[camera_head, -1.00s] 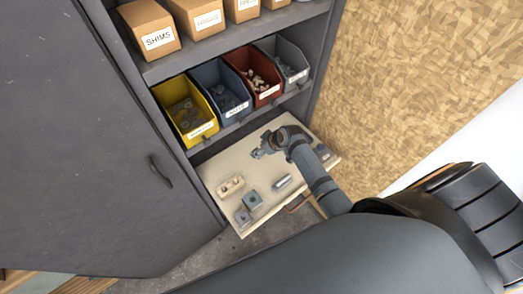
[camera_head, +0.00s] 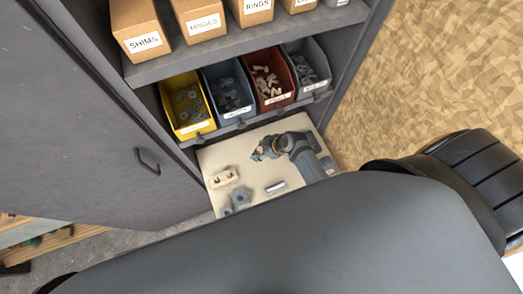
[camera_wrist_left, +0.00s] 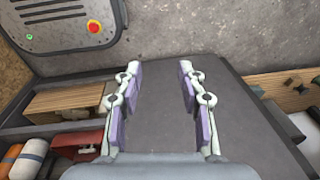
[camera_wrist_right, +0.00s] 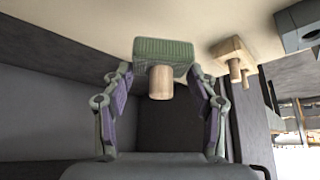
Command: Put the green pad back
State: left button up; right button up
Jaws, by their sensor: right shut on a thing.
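In the right wrist view the green pad (camera_wrist_right: 165,48) is a ribbed block, with a short wooden peg (camera_wrist_right: 161,82) in front of it. In the head view the right gripper (camera_head: 262,152) is over the pale pull-out board (camera_head: 235,160), and I cannot make out the pad there. My left gripper (camera_wrist_left: 160,72) is open and empty in its wrist view, outside the head view.
On the board are a wooden block with two pegs (camera_head: 224,178), a grey block (camera_head: 240,197) and a metal cylinder (camera_head: 275,187). Above stand yellow (camera_head: 187,104), blue, red and grey bins, then labelled boxes (camera_head: 139,29). A cabinet door (camera_head: 80,120) is at left.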

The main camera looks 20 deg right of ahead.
aim_at(259, 145)
jog(key=shift+w+d+f+b, duration=0.15)
jog(key=shift+w+f+b, duration=0.3)
jog(key=shift+w+b, duration=0.1)
jog(key=shift+w+d+f+b, duration=0.15)
jog(key=shift+w+f+b, duration=0.25)
jog(key=shift+w, duration=0.1)
jog(key=shift+w+a+f+b, duration=0.1)
jog(key=shift+w+f+b, duration=0.05)
jog(key=shift+w+b, duration=0.15)
jog(key=shift+w+a+f+b, duration=0.15)
jog(key=shift+w+f+b, duration=0.15)
jog(key=shift+w+b, duration=0.3)
jog(key=shift+w+f+b, duration=0.2)
jog(key=shift+w+b, duration=0.05)
jog(key=shift+b, duration=0.15)
jog(key=shift+w+f+b, duration=0.35)
jog(key=shift+w+b, duration=0.3)
pick_arm(q)
notch_tip(259, 145, down, 9)
jog(key=d+b, duration=0.2)
jog(key=shift+w, duration=0.15)
pick_arm(e)
jog(key=shift+w+f, duration=1)
jog(key=shift+f, duration=0.15)
pick_arm(q)
jog(key=shift+d+r, duration=0.1)
pick_arm(e)
jog(key=o, duration=1.2)
